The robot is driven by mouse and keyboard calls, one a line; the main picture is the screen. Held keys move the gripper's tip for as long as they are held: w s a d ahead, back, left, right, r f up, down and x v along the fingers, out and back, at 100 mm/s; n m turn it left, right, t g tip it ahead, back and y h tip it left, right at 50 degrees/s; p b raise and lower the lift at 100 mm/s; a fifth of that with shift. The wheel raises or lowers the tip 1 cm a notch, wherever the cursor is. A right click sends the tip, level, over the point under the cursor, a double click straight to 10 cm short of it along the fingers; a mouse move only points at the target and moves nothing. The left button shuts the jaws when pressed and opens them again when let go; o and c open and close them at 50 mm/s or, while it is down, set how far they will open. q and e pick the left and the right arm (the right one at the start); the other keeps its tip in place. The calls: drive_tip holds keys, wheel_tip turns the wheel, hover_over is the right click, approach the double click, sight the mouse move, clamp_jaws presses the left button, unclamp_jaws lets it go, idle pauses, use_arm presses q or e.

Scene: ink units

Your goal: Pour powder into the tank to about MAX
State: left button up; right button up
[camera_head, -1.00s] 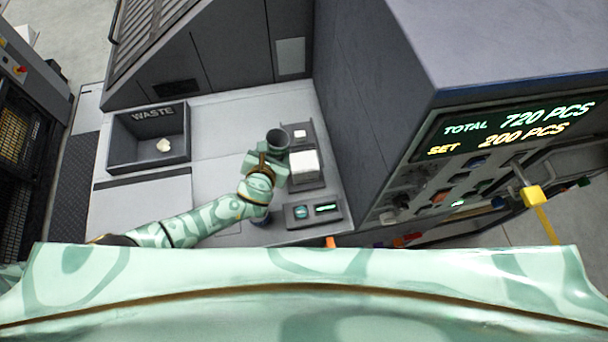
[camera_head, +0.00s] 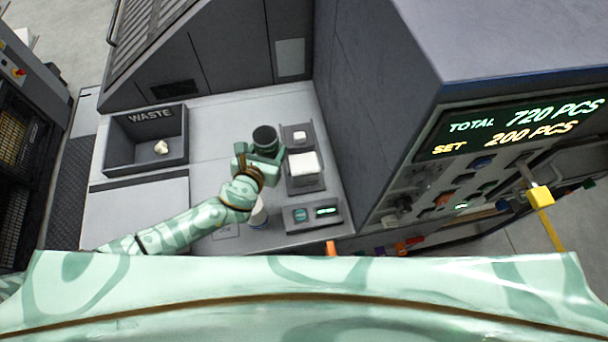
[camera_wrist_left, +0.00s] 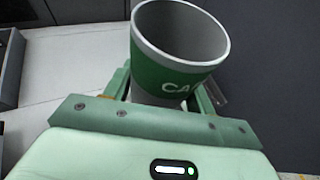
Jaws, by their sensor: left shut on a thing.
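My left gripper (camera_head: 262,158) is shut around a cup (camera_head: 265,137) in the head view. In the left wrist view the cup (camera_wrist_left: 178,50) has a green band with white letters, partly cut off, starting "CA". Its mouth is open and its grey inner wall shows; the bottom is hidden, so I cannot tell whether powder is inside. The cup is just left of a dark unit with a larger white square top (camera_head: 303,165) and a smaller white piece (camera_head: 299,135) behind it. Which part is the tank, and any MAX mark, I cannot make out. My right gripper is not in view.
A small white container (camera_head: 259,213) stands beside my left arm. The WASTE bin (camera_head: 147,170) holds a pale crumpled lump (camera_head: 161,147). A tall grey machine wall (camera_head: 350,110) bounds the right.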

use_arm(q)
drive_tip(key=a+r+p, duration=0.2)
drive_tip(key=a, duration=0.1)
drive_tip(key=s+a+r+p, duration=0.1)
drive_tip(key=a, duration=0.1)
idle(0.7)
